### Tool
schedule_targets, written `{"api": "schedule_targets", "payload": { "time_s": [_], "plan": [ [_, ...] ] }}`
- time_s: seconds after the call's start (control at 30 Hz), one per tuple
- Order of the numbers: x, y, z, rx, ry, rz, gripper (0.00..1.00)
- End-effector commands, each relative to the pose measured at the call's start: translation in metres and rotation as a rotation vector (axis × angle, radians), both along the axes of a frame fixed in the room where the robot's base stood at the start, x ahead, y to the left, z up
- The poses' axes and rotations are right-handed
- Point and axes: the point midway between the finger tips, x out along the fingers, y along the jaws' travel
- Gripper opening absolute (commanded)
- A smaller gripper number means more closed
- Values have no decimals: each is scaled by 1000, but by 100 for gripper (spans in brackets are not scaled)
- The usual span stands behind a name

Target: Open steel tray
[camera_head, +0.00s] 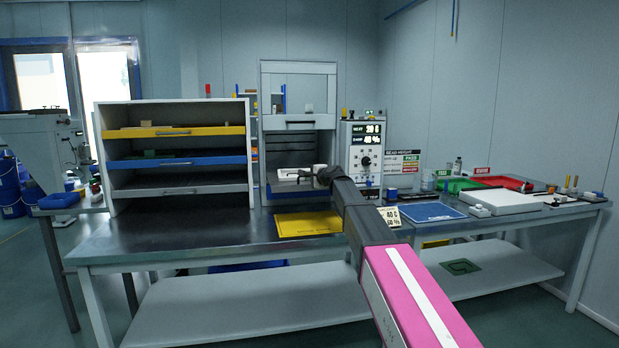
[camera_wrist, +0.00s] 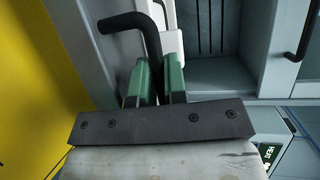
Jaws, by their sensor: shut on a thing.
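The steel tray (camera_head: 210,189) is the grey lowest tray in the cabinet at left, below the yellow and blue trays. Its front appears flush with the other two. My gripper (camera_head: 308,177) is well to the right of it, in front of the open bay in the middle of the bench. In the wrist view, the green fingers of my gripper (camera_wrist: 158,82) are shut on a black bent bar (camera_wrist: 152,40). A white piece (camera_wrist: 168,35) shows just beyond the fingers. I cannot tell whether the bar joins it.
The yellow tray (camera_head: 172,132) and blue tray (camera_head: 177,162) sit above the steel tray. A yellow mat (camera_head: 308,224) lies before the bay, and a control box (camera_head: 361,155) stands right of it. The bench in front of the cabinet (camera_head: 102,160) is clear.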

Motion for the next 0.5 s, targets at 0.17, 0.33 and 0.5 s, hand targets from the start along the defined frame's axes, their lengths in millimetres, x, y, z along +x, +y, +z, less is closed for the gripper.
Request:
{"api": "schedule_targets", "payload": {
  "time_s": [0.17,0.33,0.5],
  "plan": [
    [0,0,-1,-1,2,1,0],
    [0,0,-1,0,1,1,22],
    [0,0,0,-1,1,0,22]
  ]
}}
